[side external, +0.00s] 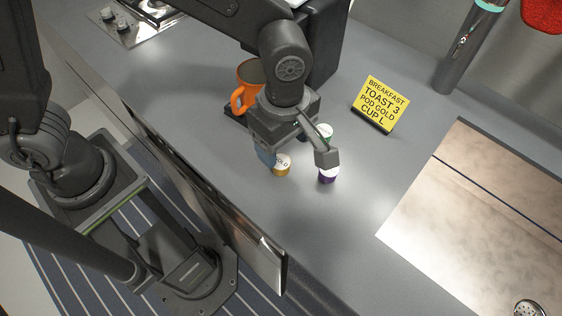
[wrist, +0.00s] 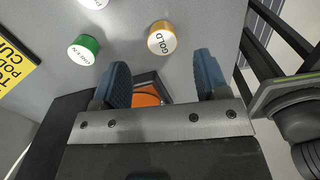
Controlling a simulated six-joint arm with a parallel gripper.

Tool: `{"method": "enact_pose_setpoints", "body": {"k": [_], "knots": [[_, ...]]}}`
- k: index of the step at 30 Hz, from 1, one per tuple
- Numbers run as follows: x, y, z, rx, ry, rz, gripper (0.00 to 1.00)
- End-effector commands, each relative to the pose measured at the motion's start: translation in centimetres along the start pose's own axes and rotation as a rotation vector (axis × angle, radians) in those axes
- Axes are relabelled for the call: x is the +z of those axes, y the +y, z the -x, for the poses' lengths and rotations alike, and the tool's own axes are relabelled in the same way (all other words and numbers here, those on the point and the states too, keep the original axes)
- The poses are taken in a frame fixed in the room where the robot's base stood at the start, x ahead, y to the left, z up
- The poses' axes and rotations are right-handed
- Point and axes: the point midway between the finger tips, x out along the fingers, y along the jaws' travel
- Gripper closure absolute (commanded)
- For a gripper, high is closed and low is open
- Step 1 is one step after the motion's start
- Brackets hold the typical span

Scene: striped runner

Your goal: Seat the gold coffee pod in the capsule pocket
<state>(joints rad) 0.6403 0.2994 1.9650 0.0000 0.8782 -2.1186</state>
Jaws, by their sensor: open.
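The gold coffee pod (side external: 282,170) stands upright on the grey counter, its white lid marked GOLD. In the wrist view the gold pod (wrist: 162,38) is just beyond the fingertips, centred between them and clear of both. My gripper (side external: 297,158) is low over the counter among the pods, open and empty. Its two blue fingers also show apart in the wrist view (wrist: 162,72). I cannot make out the capsule pocket in either view; my arm covers part of the black machine (side external: 328,40).
A green pod (side external: 326,131) and a purple pod (side external: 328,176) stand close by on the right. An orange mug (side external: 240,98) is behind my gripper. A yellow sign (side external: 383,100) stands further right, before the sink (side external: 470,200). The front counter is clear.

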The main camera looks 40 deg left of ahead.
Motion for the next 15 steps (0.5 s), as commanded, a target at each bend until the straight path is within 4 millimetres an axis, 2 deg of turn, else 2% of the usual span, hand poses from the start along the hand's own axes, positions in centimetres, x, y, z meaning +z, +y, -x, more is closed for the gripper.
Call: {"method": "enact_pose_setpoints", "body": {"k": [8,15], "knots": [[-0.2,-0.1,-2.2,-0.001,0.001,0.000,0.32],[-0.5,-0.3,-5.7,-0.002,0.001,-0.001,0.32]]}}
